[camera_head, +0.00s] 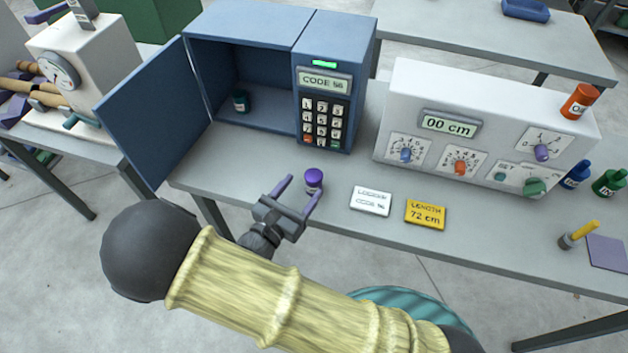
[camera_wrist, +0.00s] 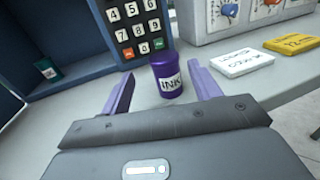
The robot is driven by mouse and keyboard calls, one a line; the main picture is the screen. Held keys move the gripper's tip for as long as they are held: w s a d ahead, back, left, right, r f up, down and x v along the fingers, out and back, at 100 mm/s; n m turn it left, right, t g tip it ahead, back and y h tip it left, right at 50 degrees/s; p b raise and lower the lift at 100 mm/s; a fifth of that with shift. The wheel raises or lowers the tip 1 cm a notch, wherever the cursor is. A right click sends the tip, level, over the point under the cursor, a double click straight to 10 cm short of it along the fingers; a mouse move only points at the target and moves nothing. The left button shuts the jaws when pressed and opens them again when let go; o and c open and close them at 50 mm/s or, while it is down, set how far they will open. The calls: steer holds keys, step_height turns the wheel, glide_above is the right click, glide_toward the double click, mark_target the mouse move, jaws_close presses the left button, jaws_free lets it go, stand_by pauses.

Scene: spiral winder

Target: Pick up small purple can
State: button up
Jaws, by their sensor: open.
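The small purple can (camera_head: 314,180) stands upright on the grey table, in front of the keypad locker. In the wrist view the purple can (camera_wrist: 166,72) shows a white label reading INK. My gripper (camera_head: 297,190) is open, with its two purple fingers pointing at the can. In the wrist view, my gripper (camera_wrist: 163,88) has one finger to the left of the can and one to the right, with gaps on both sides. Nothing is held.
A blue locker (camera_head: 250,30) with its door (camera_head: 155,110) open holds a small dark green can (camera_head: 240,101). A white card (camera_head: 370,200) and a yellow card (camera_head: 425,213) lie right of the can. A white control box (camera_head: 480,110) stands behind them.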

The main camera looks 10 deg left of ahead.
mark_target(309, 184)
steer(key=x, duration=0.2)
steer(key=p+x, duration=0.1)
steer(key=x, duration=0.2)
steer(key=shift+d, duration=0.35)
stand_by(0.3)
steer(key=c, duration=1.1)
